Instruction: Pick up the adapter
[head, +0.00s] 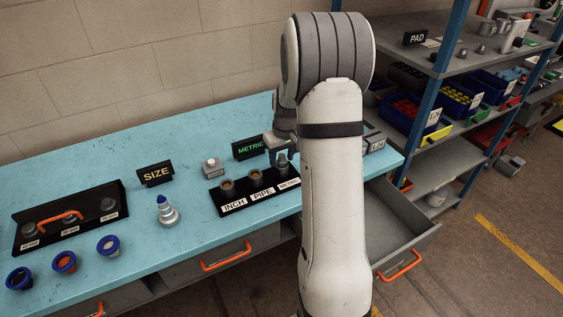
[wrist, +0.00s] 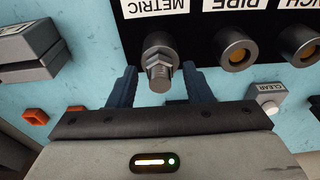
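The adapter (wrist: 159,68) is a grey metal fitting with a hex nut and a threaded stud. It stands in the METRIC position of a black three-place block, and it also shows small in the head view (head: 282,167). My gripper (wrist: 161,80) is open, with one dark finger on each side of the adapter's stud and visible gaps between. In the head view my gripper (head: 279,150) is over the right end of the block, partly hidden by my arm. Contact with the adapter cannot be seen.
The block (head: 243,209) also has INCH and PIPE sockets. A CLEAR button (wrist: 266,96) is close to my gripper. A green METRIC sign (head: 250,148) stands behind. An open drawer (head: 400,235) is right.

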